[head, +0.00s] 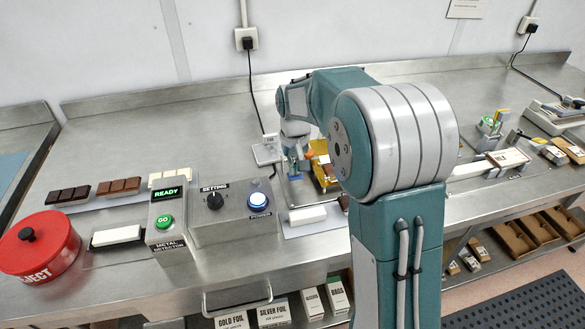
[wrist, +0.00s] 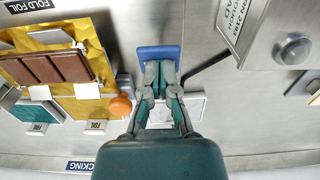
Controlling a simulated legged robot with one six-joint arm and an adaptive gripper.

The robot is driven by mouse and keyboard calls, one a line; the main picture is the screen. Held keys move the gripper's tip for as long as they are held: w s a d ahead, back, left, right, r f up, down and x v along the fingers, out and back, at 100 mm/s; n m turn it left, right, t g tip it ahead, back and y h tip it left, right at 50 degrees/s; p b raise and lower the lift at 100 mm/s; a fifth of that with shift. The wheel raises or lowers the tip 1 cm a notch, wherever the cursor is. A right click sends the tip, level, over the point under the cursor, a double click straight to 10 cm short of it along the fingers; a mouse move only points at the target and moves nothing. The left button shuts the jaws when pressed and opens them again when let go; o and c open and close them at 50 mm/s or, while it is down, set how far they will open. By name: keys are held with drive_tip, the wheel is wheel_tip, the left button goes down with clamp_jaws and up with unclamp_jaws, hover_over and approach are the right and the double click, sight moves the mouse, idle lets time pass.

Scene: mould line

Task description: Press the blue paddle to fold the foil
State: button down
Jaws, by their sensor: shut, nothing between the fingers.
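The blue paddle (wrist: 158,51) is at the top centre of the wrist view. My gripper (wrist: 160,72) is shut and empty, its fingertips right at the paddle's near edge; I cannot tell whether they touch it. The gold foil (wrist: 88,105) lies left of the paddle with a brown chocolate bar (wrist: 45,69) on it. In the wrist view the foil is spread around the bar, with white pieces at its edges. In the head view the foil (head: 325,176) is partly hidden behind my arm, and the paddle (head: 294,167) is below my gripper.
An orange knob (wrist: 121,105) sits between the foil and my gripper. The power box (head: 232,212), metal detector (head: 165,215) and red reject bin (head: 40,245) stand left on the bench.

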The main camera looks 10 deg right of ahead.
drive_tip(key=shift+f, duration=1.85)
drive_tip(key=shift+r, duration=5.05)
drive_tip(key=shift+s+r, duration=0.15)
drive_tip(key=shift+r, duration=0.05)
drive_tip(key=s+r+t, duration=0.2)
drive_tip(key=s, duration=1.1)
drive_tip(key=s+r+t, duration=0.2)
drive_tip(key=s+t, duration=0.1)
drive_tip(key=s, duration=1.1)
drive_tip(key=shift+s+r+t, duration=0.2)
drive_tip(key=shift+r+t, duration=0.1)
drive_tip(key=shift+r, duration=0.05)
